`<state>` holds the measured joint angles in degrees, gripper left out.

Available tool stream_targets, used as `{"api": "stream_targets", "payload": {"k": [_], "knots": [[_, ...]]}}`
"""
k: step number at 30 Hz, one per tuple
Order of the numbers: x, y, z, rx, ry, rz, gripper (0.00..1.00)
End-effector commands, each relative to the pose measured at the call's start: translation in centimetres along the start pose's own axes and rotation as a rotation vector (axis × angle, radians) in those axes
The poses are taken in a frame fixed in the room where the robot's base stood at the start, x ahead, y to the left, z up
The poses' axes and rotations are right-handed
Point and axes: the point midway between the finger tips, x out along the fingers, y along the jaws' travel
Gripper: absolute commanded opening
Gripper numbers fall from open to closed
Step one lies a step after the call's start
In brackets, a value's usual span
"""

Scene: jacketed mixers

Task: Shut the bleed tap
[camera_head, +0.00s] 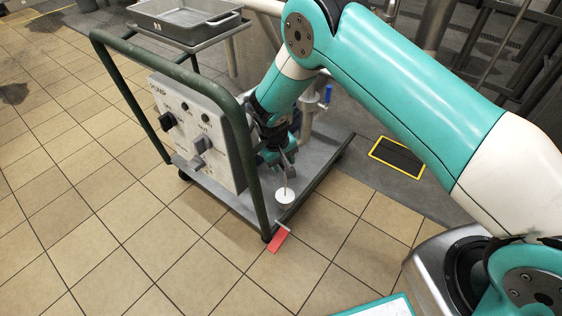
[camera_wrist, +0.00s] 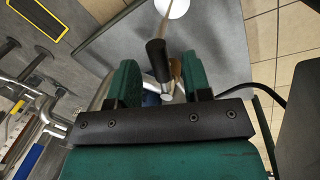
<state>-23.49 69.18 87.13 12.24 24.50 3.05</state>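My gripper (camera_head: 277,158) is low over the cart, at the right side of the pump box. In the wrist view its two green fingers (camera_wrist: 160,66) are apart. A black-handled lever with a bright metal end (camera_wrist: 156,58), which looks like the bleed tap, shows between them. I see gaps beside the lever, so the fingers do not look closed on it. A thin tan rod or stream (camera_head: 286,184) runs between the gripper area and a small white round dish (camera_head: 285,197) on the cart deck. The tap's body is mostly hidden by my gripper.
The pump box (camera_head: 192,130) with knobs stands on the cart. The cart's green tube frame (camera_head: 243,150) rises close left of my arm. A blue-handled valve (camera_head: 328,95) and pipes stand behind. Tiled floor is clear in front.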

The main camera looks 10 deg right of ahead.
Motion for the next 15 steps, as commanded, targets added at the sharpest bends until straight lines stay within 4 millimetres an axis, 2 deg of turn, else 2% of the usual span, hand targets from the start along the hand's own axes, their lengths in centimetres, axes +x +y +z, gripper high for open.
{"api": "stream_targets", "payload": {"k": [8, 11, 15], "knots": [[-0.2, -0.1, 0.1, -0.003, -0.002, 0.001, 0.44], [-1.1, -0.1, 0.1, -0.003, -0.002, 0.001, 0.44], [-3.8, -0.1, 0.0, -0.003, 0.000, 0.000, 0.44]]}}
